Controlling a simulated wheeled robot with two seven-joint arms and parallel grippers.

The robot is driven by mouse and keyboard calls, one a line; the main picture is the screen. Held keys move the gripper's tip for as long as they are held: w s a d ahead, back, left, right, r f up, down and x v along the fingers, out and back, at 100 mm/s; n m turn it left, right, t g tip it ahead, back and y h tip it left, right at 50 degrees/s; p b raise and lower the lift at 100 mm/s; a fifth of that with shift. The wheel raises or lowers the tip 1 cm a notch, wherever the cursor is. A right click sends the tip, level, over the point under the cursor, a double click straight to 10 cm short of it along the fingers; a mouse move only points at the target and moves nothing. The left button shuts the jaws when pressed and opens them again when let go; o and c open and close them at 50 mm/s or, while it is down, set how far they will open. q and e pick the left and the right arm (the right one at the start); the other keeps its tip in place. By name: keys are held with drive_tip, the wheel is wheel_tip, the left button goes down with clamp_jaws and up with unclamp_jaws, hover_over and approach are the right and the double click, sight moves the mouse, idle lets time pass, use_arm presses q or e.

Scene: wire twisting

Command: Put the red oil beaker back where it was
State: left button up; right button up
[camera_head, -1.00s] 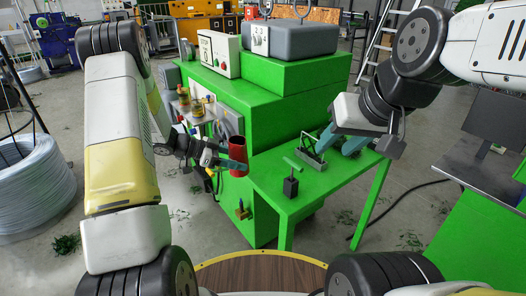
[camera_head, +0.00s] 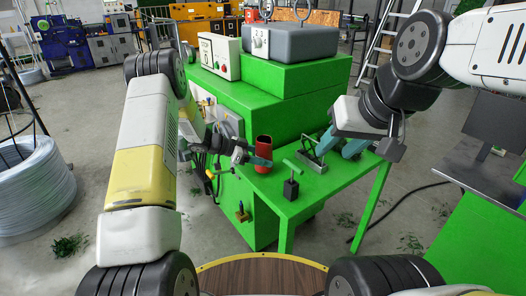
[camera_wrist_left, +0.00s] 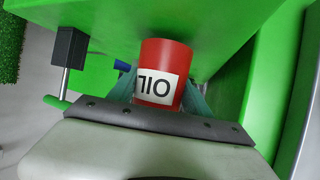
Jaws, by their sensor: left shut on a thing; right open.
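The red oil beaker (camera_head: 263,152) is upright over the left part of the green side table (camera_head: 318,190). In the left wrist view the beaker (camera_wrist_left: 163,75) shows a white label reading OIL. My left gripper (camera_head: 247,156) is shut on the beaker from its left side, with its teal fingers on both sides of it. I cannot tell whether the beaker's base touches the table. My right gripper (camera_head: 335,147) is open above the table, to the right of the beaker, with a grey handled thing at its fingers.
A small black block with a green T-handle (camera_head: 291,185) stands on the table right of the beaker. The green machine body (camera_head: 265,105) rises behind. The front of the table is clear. A wire coil (camera_head: 35,185) stands far left.

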use_arm(q)
drive_tip(key=shift+f, duration=0.45)
drive_tip(key=shift+f, duration=0.1)
drive_tip(key=shift+f, duration=0.15)
drive_tip(key=o, duration=1.7)
